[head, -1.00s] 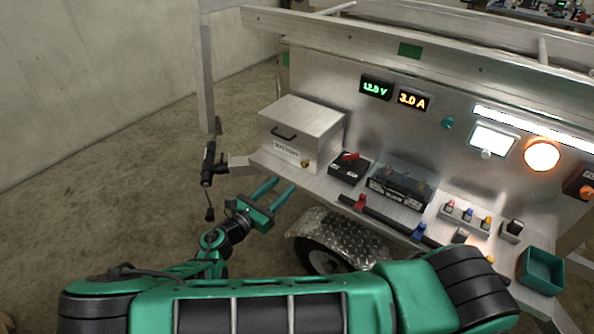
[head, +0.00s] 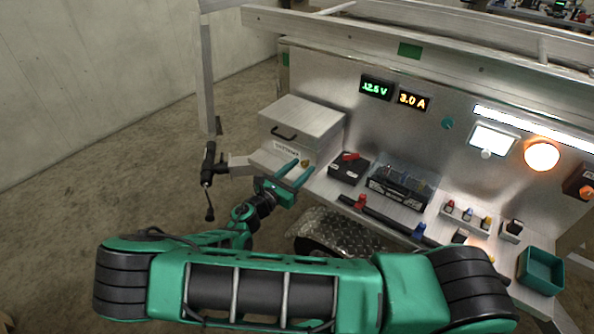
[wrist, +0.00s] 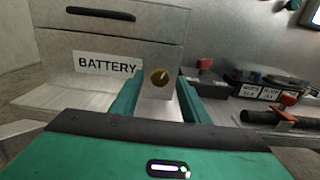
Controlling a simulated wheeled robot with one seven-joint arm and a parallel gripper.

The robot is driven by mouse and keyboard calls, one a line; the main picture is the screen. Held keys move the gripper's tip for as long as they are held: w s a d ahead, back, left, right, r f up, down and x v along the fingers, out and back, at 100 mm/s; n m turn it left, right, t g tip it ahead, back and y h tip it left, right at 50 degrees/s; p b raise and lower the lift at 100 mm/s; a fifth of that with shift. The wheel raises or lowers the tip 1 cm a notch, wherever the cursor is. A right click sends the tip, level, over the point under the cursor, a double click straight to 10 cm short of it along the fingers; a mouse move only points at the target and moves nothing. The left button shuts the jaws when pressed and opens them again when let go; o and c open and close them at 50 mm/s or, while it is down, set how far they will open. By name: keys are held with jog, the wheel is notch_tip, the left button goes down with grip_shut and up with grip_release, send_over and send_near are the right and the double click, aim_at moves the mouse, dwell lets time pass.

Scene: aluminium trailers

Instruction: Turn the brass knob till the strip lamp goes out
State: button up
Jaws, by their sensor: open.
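The brass knob (wrist: 159,77) is round with a pale pointer mark and sits on a pale face at the right of the battery box (head: 300,118). In the head view the knob (head: 305,163) is a small spot by my fingertips. My gripper (head: 302,167) is open, its two teal fingers pointing at the knob. In the wrist view the knob shows between and just beyond the fingers, with room on both sides; I cannot tell whether they reach around it. The strip lamp (head: 530,128) is a long white bar on the back panel, lit.
A black block with a red lever (head: 349,167) and a black fuse unit (head: 398,188) stand right of the box. A black-handled jack (head: 208,165) is to the left. A round orange lamp (head: 541,155) glows. A teal bin (head: 541,271) stands far right.

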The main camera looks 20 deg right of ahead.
jog(key=c, duration=1.1)
jog(key=shift+o, duration=0.2)
jog(key=shift+m, duration=2.5)
jog(key=o, duration=1.1)
jog(key=shift+c, duration=0.2)
jog(key=v, duration=1)
jog(key=shift+s+a, duration=0.2)
jog(key=shift+a, duration=0.15)
jog(key=shift+d, duration=0.1)
